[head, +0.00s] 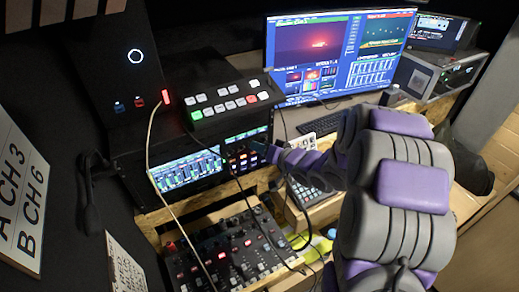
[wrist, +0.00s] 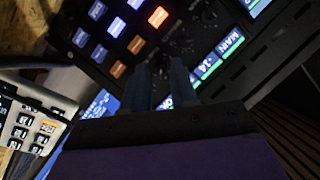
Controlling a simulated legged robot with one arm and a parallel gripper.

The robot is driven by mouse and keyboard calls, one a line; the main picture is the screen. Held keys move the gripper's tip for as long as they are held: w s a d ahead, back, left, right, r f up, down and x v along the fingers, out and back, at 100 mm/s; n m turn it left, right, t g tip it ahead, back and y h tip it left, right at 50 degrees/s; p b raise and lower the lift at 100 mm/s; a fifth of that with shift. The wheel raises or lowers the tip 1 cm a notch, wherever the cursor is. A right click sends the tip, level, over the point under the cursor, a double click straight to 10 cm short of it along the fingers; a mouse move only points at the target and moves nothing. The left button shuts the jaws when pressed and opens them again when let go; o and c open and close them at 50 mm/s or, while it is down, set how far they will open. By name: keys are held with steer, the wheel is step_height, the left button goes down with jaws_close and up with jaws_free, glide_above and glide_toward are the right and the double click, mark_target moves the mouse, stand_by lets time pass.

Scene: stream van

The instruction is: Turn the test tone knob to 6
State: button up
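My gripper (head: 262,148) reaches from the right to the face of a rack unit (head: 243,150) with lit buttons, under the button switcher. In the wrist view my gripper (wrist: 160,66) shows two dark fingers standing apart with a narrow gap, their tips close to the dark panel. Small dark round knobs (wrist: 208,16) show dimly beyond the tips. I cannot tell which one is the test tone knob, and no pointer or scale can be read. Whether a knob lies between the fingertips is too dark to tell.
A switcher (head: 222,105) stands above the rack unit. A mixer (head: 225,250) with a cable across it sits below. A large monitor (head: 335,55) and a keyboard (head: 320,122) are behind my arm. A white cable (head: 150,150) hangs at the left of the rack.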

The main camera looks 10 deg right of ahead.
steer(key=shift+w+a+f, duration=0.1)
steer(key=shift+w+a, duration=0.1)
steer(key=shift+w, duration=0.15)
jaws_close()
steer(key=shift+n, duration=0.3)
steer(key=shift+a+n+h+b, duration=0.2)
steer(key=shift+n+h+b, duration=0.55)
steer(key=shift+n+h, duration=0.8)
steer(key=shift+n, duration=0.25)
